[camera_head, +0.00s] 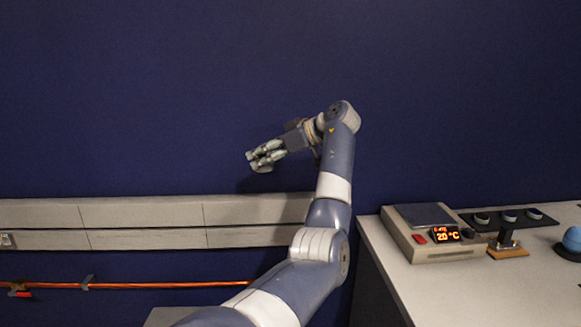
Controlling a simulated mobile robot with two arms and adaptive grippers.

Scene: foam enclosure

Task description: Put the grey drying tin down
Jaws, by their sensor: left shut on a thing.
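My left gripper (262,159) is raised in front of the dark blue wall, with its fingers pointing left. It is shut on a small grey thing, which I take to be the grey drying tin. The tin is mostly hidden and hard to tell apart from the grey fingers. It is held in the air, clear of the worktop at right. My right gripper is not in view.
A light worktop (450,297) at right bears a hotplate device (425,232) with a lit display, a small stand with round cups (508,216) and a blue round thing (572,240). Grey trunking (140,224) and an orange pipe (140,285) run along the wall at left.

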